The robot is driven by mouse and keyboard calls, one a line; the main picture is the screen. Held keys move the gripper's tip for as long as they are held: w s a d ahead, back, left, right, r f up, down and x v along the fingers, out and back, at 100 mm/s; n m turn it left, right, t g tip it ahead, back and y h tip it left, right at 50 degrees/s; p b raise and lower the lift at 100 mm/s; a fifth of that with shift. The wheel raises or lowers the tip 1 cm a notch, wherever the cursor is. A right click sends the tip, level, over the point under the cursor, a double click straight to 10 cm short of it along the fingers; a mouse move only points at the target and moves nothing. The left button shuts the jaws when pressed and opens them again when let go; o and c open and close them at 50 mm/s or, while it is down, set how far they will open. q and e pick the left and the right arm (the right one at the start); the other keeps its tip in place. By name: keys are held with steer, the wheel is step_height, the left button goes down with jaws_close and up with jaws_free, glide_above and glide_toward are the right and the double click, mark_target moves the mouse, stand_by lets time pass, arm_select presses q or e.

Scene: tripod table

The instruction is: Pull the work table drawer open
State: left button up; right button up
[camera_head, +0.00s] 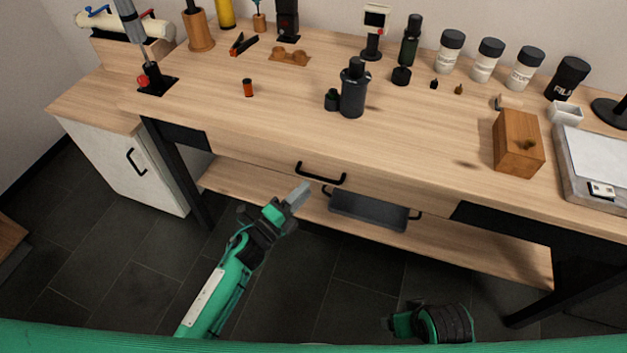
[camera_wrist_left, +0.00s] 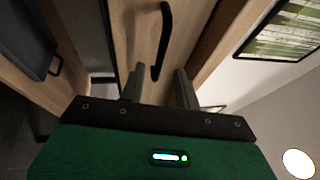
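The work table (camera_head: 410,140) has a wooden drawer front (camera_head: 385,188) under its top, with a black bar handle (camera_head: 321,174). The drawer looks shut, its front in line with the table's edge. My left gripper (camera_head: 298,194) is just in front of and below the handle in the head view. In the left wrist view, the two fingers of the left gripper (camera_wrist_left: 159,86) are apart, and the handle (camera_wrist_left: 163,42) lies ahead, its near end between the fingertips. The fingers are not closed on it. My right arm (camera_head: 435,322) shows low in the head view; its fingers cannot be made out.
A dark tray (camera_head: 368,211) with handles sits on the lower shelf (camera_head: 480,248) below the drawer. A white cabinet (camera_head: 130,165) stands at the left. Bottles, jars, a wooden box (camera_head: 518,143) and a scale (camera_head: 592,165) stand on the tabletop. The floor in front is clear.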

arm_select(q)
steer(key=shift+x, duration=2.3)
jaws_close()
